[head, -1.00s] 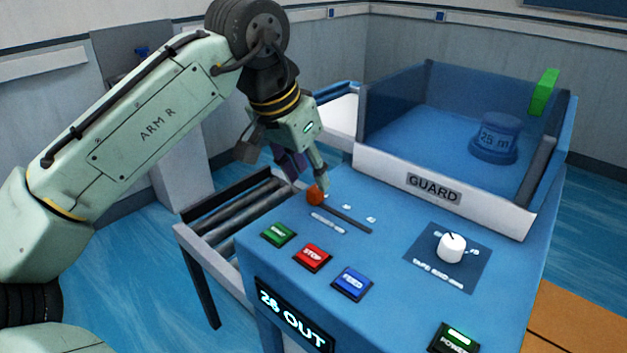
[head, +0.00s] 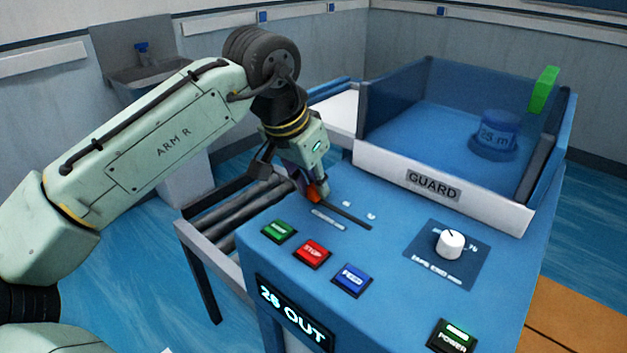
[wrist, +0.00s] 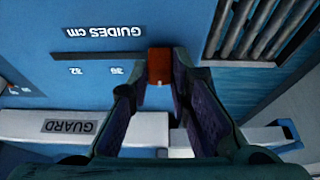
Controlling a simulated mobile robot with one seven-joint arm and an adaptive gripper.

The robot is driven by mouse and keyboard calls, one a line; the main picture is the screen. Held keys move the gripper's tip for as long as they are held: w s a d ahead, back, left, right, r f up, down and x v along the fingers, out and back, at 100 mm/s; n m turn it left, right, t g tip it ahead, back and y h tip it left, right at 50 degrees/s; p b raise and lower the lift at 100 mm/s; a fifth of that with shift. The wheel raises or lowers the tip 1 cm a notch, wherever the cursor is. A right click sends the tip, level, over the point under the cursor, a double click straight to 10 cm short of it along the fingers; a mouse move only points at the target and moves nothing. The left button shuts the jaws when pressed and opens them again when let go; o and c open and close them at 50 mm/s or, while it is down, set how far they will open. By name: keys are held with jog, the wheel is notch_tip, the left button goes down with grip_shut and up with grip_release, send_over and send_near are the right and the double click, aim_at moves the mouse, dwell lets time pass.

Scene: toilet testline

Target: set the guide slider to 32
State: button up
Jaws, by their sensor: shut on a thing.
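The orange guide slider (head: 313,192) sits at the far-left end of its dark slot (head: 347,215) on the blue panel. In the wrist view, the slider (wrist: 159,66) is between the two fingertips of my gripper (wrist: 160,68), which is shut on it. In the head view, my gripper (head: 312,188) points down onto it, and the finger partly hides the slider. The upside-down GUIDES cm label (wrist: 104,31) and a mark that looks like 32 (wrist: 75,71) show beside the slot, away from the slider.
START (head: 279,230), STOP (head: 312,253) and FEED (head: 352,280) buttons lie in front of the slot. A white knob (head: 450,244) is to the right. The GUARD enclosure (head: 433,187) rises behind. A roller conveyor (head: 235,212) is at left. A display (head: 293,313) reads about 26 OUT.

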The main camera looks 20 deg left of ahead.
aim_at(369, 222)
grip_shut()
dwell(0.3)
jog(key=s+d, duration=0.1)
jog(key=d, duration=0.2)
jog(key=s+d, duration=0.1)
jog(key=d, duration=0.2)
jog(key=s+d, duration=0.1)
jog(key=d, duration=0.2)
jog(key=shift+s+d, duration=0.25)
jog(key=shift+d, duration=0.15)
jog(key=o, duration=0.6)
grip_release()
jog(key=shift+d, duration=0.15)
jog(key=shift+c, duration=0.2)
jog(key=shift+o, duration=0.2)
